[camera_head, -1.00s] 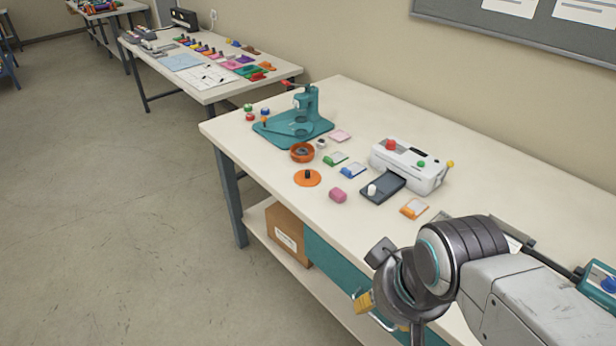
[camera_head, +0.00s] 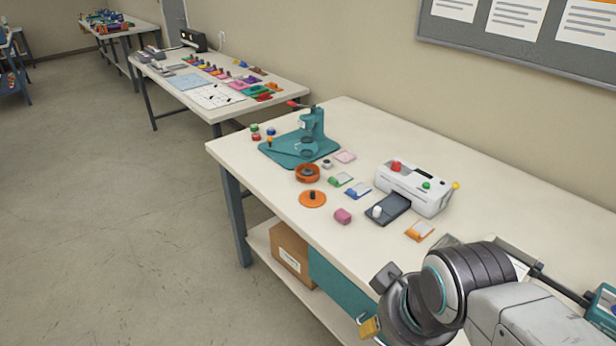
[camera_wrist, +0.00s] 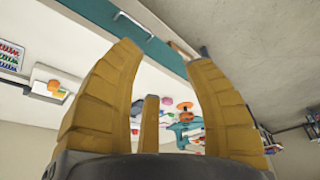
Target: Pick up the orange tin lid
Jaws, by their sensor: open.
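The orange tin lid (camera_head: 312,199) is a flat orange disc with a black knob. It lies on the white bench near its front left edge. The open orange tin (camera_head: 307,173) stands just behind it. My gripper (camera_head: 370,328) is at the bottom of the head view, to the right of and nearer than the lid, well apart from it. Only part of its yellow fingers shows there. In the wrist view my gripper (camera_wrist: 166,52) has its yellow fingers spread with nothing between them. Small orange shapes, seemingly the lid (camera_wrist: 184,106) and tin, appear far off between the fingers.
A pink block (camera_head: 342,216) lies right of the lid. A teal press (camera_head: 300,146) stands behind, and a white laminator (camera_head: 414,189) stands to the right. A cardboard box (camera_head: 291,254) sits on the shelf below. The bench left of the lid is clear.

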